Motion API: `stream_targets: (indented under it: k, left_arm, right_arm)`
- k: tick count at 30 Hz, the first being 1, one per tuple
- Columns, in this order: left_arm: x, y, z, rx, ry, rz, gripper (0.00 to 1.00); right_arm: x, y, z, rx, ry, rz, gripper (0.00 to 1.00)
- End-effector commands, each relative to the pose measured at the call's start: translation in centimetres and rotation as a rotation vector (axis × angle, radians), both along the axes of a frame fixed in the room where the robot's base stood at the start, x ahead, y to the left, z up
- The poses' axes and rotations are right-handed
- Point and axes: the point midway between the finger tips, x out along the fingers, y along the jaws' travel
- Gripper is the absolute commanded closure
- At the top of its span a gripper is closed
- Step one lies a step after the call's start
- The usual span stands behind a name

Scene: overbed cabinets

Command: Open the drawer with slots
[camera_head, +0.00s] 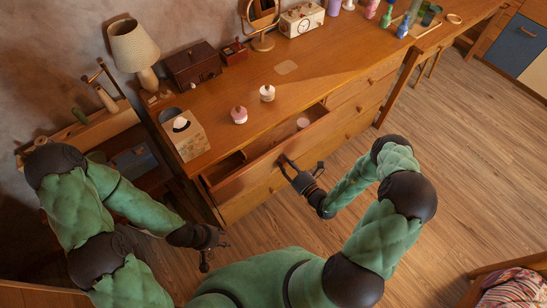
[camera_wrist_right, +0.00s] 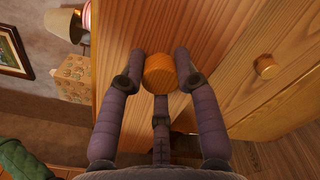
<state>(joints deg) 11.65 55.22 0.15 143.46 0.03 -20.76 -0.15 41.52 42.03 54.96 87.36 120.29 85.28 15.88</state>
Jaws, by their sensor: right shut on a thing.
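The wooden drawer (camera_head: 252,174) in the dresser's top row stands partly pulled out. Its inside shows from above, with a divided-off section at the left end and a small pale jar (camera_head: 303,123) toward the right end. My right gripper (camera_head: 302,167) is at the drawer's front. In the right wrist view its fingers close around a round wooden knob (camera_wrist_right: 160,73) on the drawer face. My left gripper (camera_head: 214,252) hangs low in front of the dresser's left end, its fingers apart and empty, touching nothing visible.
The dresser top (camera_head: 290,90) holds a tissue box (camera_head: 186,140), two small jars, a dark chest (camera_head: 193,65), a lamp (camera_head: 134,45), a clock (camera_head: 302,19) and several bottles. A second knob (camera_wrist_right: 265,67) is on a neighbouring front. Open wooden floor (camera_head: 460,150) lies to the right.

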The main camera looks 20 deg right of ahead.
Motion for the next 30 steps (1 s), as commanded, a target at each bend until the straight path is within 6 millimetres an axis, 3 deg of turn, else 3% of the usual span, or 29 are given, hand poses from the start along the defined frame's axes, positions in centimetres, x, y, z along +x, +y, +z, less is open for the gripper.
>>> stream_targets:
  k: [6,15,21,30]
  left_arm:
    - [0.1,0.0,1.2,0.0,-0.001,-0.001,0.6]
    - [0.1,0.0,1.7,0.0,-0.001,-0.001,0.6]
    - [0.0,0.0,1.8,0.0,-0.001,-0.001,0.6]
    - [0.0,0.0,1.8,0.0,-0.001,-0.001,0.6]
  right_arm:
    - [-5.5,-2.6,0.4,0.001,-0.004,-0.01,1.0]
    - [-11.9,-4.9,0.3,-0.003,-0.007,-0.008,1.0]
    - [-14.7,-5.9,0.3,-0.005,-0.01,-0.006,1.0]
    - [-16.5,-6.5,0.3,-0.006,-0.011,-0.003,1.0]
